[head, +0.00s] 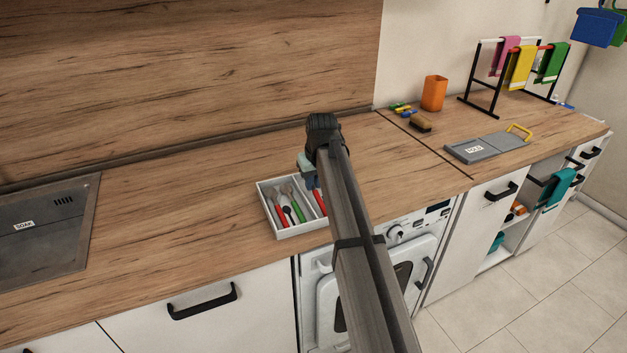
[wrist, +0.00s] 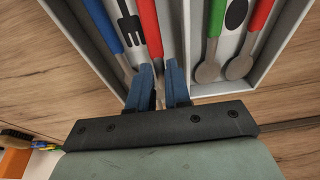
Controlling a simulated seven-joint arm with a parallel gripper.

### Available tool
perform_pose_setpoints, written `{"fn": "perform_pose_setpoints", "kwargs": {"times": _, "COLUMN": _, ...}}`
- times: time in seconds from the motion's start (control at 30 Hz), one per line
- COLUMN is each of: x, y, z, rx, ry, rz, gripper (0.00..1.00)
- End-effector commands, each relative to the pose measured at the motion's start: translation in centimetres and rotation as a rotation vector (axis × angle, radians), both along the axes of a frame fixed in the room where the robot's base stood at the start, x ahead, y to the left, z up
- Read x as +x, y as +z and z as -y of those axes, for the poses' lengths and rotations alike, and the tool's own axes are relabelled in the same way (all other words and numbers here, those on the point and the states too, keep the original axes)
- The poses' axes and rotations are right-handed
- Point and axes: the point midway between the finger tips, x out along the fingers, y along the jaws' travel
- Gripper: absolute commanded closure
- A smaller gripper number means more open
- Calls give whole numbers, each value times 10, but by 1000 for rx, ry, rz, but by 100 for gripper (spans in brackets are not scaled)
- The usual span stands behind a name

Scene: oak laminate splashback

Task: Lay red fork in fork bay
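The red fork shows its red handle (wrist: 151,28) in the wrist view. Its metal part runs between the two blue fingertips of my gripper (wrist: 165,80), which sit close on either side of it. The handle lies over the fork bay of the cutlery tray (head: 268,207), beside a fork picture (wrist: 128,22). I cannot tell whether it touches the bay floor. A blue-handled utensil (wrist: 102,25) lies on the other side of the picture. In the head view my arm hides part of the tray and my fingertips; a bit of red handle (head: 318,199) shows.
The neighbouring bay holds a green-handled spoon (wrist: 215,25) and a red-handled spoon (wrist: 258,20), with a divider (wrist: 193,45) between the bays. A sink (head: 40,235) is at the left. An orange cup (head: 434,93), brush (head: 420,125) and grey board (head: 488,147) stand farther right.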

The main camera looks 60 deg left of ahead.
Motion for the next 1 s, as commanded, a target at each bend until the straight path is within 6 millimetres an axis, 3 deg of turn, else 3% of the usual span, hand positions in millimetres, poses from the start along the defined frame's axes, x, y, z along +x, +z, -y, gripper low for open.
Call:
{"fn": "perform_pose_setpoints", "kwargs": {"times": 0.27, "x": 0, "y": 0, "z": 0, "rx": 0, "ry": 0, "rz": 0, "gripper": 55}}
{"fn": "perform_pose_setpoints", "kwargs": {"times": 0.63, "x": 0, "y": 6, "z": 1, "rx": 1, "ry": 0, "rz": 0, "gripper": 54}}
{"fn": "perform_pose_setpoints", "kwargs": {"times": 0.77, "x": 0, "y": 20, "z": 5, "rx": 1, "ry": 0, "rz": 0, "gripper": 54}}
{"fn": "perform_pose_setpoints", "kwargs": {"times": 1.0, "x": -1, "y": 65, "z": 17, "rx": 3, "ry": 0, "rz": 1, "gripper": 54}}
